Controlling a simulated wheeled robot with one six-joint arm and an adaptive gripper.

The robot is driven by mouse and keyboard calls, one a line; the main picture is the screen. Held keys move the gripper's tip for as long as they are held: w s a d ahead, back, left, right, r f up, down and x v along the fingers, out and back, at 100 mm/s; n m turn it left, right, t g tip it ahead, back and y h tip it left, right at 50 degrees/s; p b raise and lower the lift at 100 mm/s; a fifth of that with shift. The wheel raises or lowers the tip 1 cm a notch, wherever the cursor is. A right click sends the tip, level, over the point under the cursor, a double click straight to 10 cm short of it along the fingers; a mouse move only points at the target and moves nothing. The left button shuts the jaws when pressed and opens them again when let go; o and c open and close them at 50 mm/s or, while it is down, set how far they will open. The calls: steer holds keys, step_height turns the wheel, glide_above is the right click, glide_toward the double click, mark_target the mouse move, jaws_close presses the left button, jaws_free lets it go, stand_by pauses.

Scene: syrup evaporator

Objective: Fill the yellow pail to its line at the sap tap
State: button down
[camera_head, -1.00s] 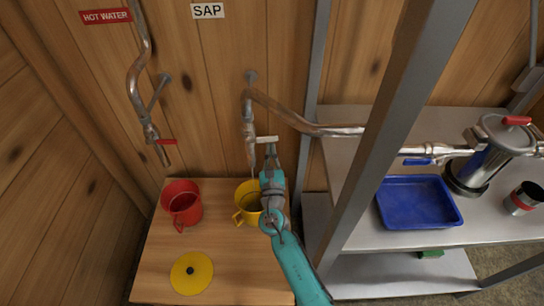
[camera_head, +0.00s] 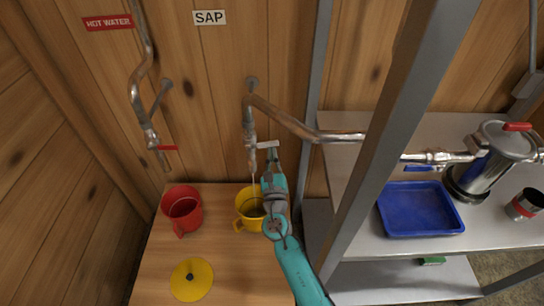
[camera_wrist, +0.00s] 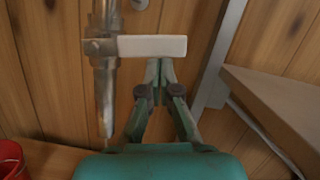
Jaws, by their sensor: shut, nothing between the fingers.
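The yellow pail (camera_head: 242,221) stands on the wooden bench under the sap tap (camera_head: 249,130), partly hidden by my arm. A thin pale stream seems to fall from the spout into it. I cannot make out its fill line or level. The tap's white lever (camera_head: 268,144) points to the right; in the wrist view the lever (camera_wrist: 152,46) lies across the picture. My gripper (camera_head: 271,158) is shut and empty, its tips close to the lever. In the wrist view my gripper (camera_wrist: 160,68) shows just below the lever; whether they touch is unclear.
A red pail (camera_head: 181,211) stands left of the yellow one, under the hot water tap (camera_head: 152,138). A yellow lid (camera_head: 192,280) lies on the bench (camera_head: 235,270) in front. A grey post (camera_head: 375,150) and a steel shelf with a blue tray (camera_head: 420,208) are to the right.

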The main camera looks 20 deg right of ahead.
mark_target(270, 144)
steer(key=shift+a+r+n+y, duration=0.1)
steer(key=shift+r+n+y, duration=0.5)
steer(key=shift+r+n, duration=0.9)
steer(key=shift+w+a+r+m, duration=0.1)
steer(key=shift+a+r+m, duration=0.05)
steer(key=shift+r, duration=0.4)
steer(key=shift+a+r+m, duration=0.1)
steer(key=shift+r+m, duration=0.05)
steer(key=shift+r, duration=0.35)
steer(key=v, duration=1.2)
steer(key=shift+a+f, duration=0.1)
stand_by(4.2)
